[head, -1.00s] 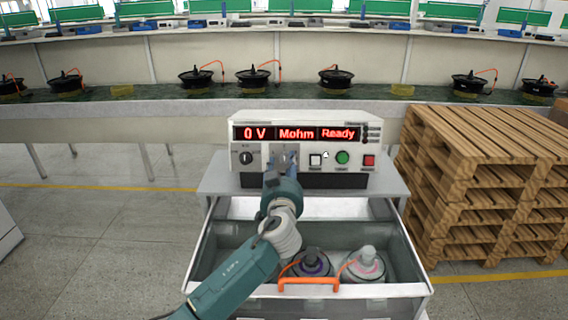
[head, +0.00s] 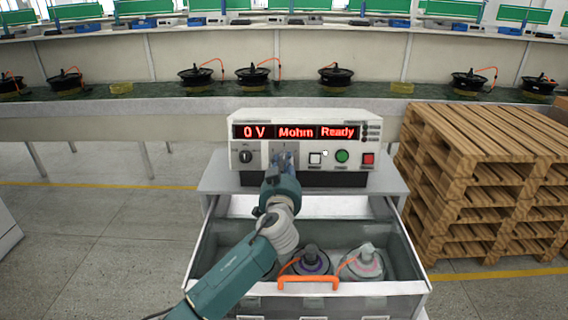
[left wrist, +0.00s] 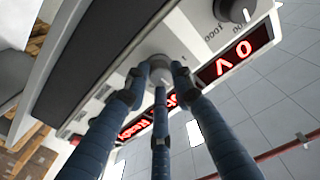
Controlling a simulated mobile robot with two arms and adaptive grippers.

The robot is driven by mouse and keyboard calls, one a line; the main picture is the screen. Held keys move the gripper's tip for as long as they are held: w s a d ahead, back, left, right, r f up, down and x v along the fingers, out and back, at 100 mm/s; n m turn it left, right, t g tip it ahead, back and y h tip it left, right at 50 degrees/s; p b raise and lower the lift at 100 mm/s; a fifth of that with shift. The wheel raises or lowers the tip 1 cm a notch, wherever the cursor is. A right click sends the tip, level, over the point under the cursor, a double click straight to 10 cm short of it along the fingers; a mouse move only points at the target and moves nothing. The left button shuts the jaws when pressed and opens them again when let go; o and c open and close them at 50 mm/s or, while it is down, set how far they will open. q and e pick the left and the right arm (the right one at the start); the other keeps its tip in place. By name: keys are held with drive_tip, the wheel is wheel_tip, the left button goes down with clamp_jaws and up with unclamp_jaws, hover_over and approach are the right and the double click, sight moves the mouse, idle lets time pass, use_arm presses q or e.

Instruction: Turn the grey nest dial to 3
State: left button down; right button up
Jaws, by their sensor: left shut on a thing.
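The tester (head: 305,117) is a white box whose red display reads "0 V", "Mohm" and "Ready". A grey dial (left wrist: 158,66) on its front panel shows in the left wrist view, between my fingers; in the head view my gripper hides most of it. My left gripper (head: 284,160) is shut on this dial, and its blue fingers (left wrist: 158,88) close around it in the left wrist view. The dial's pointer and numbers cannot be read. A black dial (head: 246,157) sits to the left on the panel. My right gripper is not in view.
White, green and red buttons (head: 369,159) lie right of the dial. Below is an open grey drawer (head: 412,245) with motors (head: 311,261) and an orange handle (head: 308,279). Wooden pallets (head: 480,190) stand at the right.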

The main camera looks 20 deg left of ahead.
use_arm(q)
drive_tip(key=m+p, duration=0.1)
drive_tip(key=m+h, duration=0.1)
drive_tip(key=m, duration=0.1)
drive_tip(key=m+p, duration=0.1)
drive_tip(key=shift+s+a+m+p, duration=0.1)
drive_tip(key=shift+a+m+p, duration=0.2)
drive_tip(key=shift+m, duration=0.1)
drive_tip(key=m+p, duration=0.2)
drive_tip(key=m+h+p, duration=0.1)
drive_tip(key=m+p, duration=0.1)
drive_tip(key=m, duration=0.1)
drive_tip(key=shift+r+h, duration=0.15)
drive_tip(key=shift+h, duration=0.15)
drive_tip(key=shift+a+m+g+h+p, duration=0.1)
drive_tip(key=shift+m+g+h+p, duration=0.3)
drive_tip(key=shift+m+p, duration=1.3)
drive_tip(key=c, duration=1.5)
unclamp_jaws()
drive_tip(key=shift+s, duration=0.15)
drive_tip(key=s, duration=0.4)
drive_tip(key=s+r, duration=0.1)
drive_tip(key=s, duration=0.6)
drive_tip(key=shift+s+d+r, duration=0.2)
drive_tip(key=shift+s+d, duration=0.1)
